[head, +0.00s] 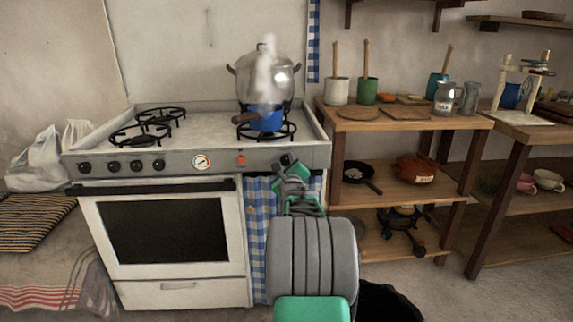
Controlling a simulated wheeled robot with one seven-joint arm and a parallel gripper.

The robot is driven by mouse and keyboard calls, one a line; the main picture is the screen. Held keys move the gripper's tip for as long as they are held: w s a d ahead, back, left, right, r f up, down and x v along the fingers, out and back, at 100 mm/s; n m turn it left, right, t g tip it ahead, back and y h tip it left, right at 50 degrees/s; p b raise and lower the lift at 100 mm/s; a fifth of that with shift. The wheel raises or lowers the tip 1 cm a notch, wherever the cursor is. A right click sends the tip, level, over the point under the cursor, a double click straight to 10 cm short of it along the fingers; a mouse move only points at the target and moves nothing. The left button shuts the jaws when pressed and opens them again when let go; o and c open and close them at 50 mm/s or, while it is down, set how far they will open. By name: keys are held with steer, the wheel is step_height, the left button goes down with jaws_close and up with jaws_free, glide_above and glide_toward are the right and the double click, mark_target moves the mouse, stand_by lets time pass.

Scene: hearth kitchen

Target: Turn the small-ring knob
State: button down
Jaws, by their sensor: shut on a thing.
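The white stove (170,292) has a grey front panel with several black knobs (136,166) on its left part. A round dial and a small orange-red knob or light (241,160) sit in the middle of the panel. My gripper (286,161) is at the right end of the panel, shut on a dark knob there. The gripper and wrist hide most of that knob, so its angle cannot be told. Above it, a large metal pot (281,82) and a blue pot (264,119) stand at the right-hand burner (285,135). Whitish steam rises in front of the large pot.
A wooden shelf table (392,124) with jars, boards and a pan stands close to the right of the stove. A blue checked cloth (257,215) hangs below the panel. Black burner grates (138,134) on the left are empty. A black bin (388,300) stands low right.

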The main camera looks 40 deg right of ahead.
stand_by(0.3)
steer(key=c, duration=0.9)
jaws_free()
steer(key=shift+c, duration=0.2)
steer(key=p+v, duration=0.1)
steer(key=v, duration=0.6)
steer(key=shift+s+a+p, duration=0.25)
steer(key=shift+p, duration=0.15)
